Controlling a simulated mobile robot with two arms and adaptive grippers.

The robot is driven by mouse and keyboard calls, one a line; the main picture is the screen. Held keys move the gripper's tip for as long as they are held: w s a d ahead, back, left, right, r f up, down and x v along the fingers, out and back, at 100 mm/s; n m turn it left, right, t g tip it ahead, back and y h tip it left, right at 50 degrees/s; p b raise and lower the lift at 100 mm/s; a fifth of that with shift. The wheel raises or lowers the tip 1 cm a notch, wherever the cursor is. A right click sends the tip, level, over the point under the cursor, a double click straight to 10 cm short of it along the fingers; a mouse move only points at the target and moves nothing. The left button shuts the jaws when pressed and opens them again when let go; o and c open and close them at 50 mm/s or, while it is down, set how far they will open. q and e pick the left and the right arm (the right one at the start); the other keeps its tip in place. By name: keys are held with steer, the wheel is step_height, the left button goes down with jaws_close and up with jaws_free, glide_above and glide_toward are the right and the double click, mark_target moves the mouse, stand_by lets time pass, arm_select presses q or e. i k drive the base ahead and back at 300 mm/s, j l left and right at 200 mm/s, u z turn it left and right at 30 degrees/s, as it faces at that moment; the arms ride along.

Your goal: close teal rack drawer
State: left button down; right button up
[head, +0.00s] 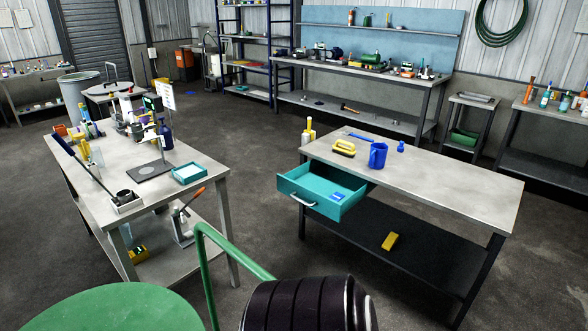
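The teal drawer (323,204) is pulled out from under the left end of the right-hand workbench (440,178). It stands open, with a pale handle (303,201) on its front. A small blue item (337,197) lies inside it. Neither of my grippers shows in the head view, so nothing of mine is seen touching the drawer.
A blue mug (378,155), a yellow-handled brush (344,148) and bottles stand on this bench. A cluttered bench (200,167) stands left, with open floor between. A green round top (110,309) and dark ribbed cylinder (295,306) fill the near edge.

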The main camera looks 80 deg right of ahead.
mark_target(311, 184)
steer(key=z, duration=1.6)
